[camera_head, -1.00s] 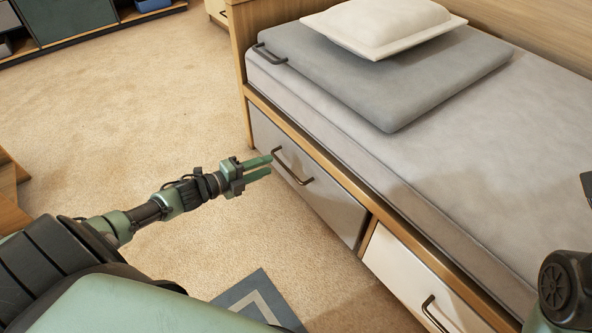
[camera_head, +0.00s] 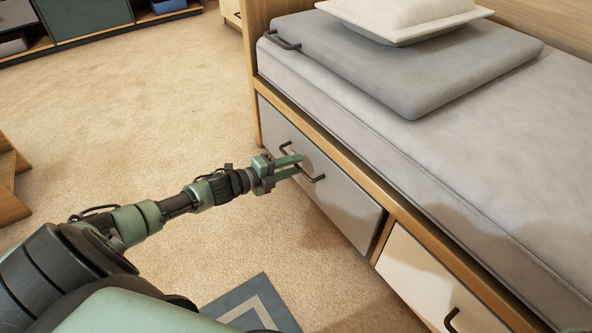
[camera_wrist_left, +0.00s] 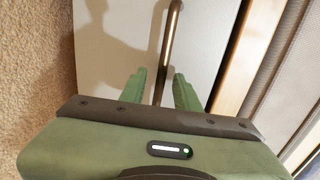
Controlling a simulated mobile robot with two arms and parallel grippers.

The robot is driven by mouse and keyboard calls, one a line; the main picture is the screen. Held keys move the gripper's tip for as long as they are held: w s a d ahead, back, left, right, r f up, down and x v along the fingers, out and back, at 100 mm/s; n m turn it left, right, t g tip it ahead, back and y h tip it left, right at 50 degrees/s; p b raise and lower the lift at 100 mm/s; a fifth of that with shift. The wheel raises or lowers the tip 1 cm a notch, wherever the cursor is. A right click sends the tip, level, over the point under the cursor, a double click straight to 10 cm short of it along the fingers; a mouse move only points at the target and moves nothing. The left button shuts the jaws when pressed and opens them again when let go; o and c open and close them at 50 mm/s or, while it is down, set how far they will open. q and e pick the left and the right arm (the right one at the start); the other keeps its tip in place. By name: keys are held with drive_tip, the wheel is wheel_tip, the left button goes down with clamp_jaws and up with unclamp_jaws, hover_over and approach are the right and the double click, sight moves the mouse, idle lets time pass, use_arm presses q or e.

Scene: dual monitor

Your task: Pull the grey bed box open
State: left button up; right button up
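The grey bed box (camera_head: 345,207) is the left of two drawers under the bed, and its front looks about flush with the wooden frame. Its dark bar handle (camera_head: 317,179) is partly hidden behind my left gripper (camera_head: 298,164). That gripper is open, with its two green fingers reaching to the handle. In the left wrist view the handle (camera_wrist_left: 173,30) runs down between the parted fingers (camera_wrist_left: 160,77), against the grey front (camera_wrist_left: 110,40). I cannot tell whether a finger touches it. My right gripper is out of view.
A white drawer (camera_head: 425,280) sits to the right of the grey one. The mattress (camera_head: 450,170) above holds a grey folded pad (camera_head: 420,85) and a pillow (camera_head: 405,15). Carpet (camera_head: 150,120) in front is clear, apart from a blue-grey rug (camera_head: 250,305).

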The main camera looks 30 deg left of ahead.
use_arm(q)
drive_tip(key=shift+w+d+f, duration=0.15)
drive_tip(key=shift+w+d, duration=0.1)
drive_tip(key=shift+w, duration=0.35)
clamp_jaws()
idle(1.1)
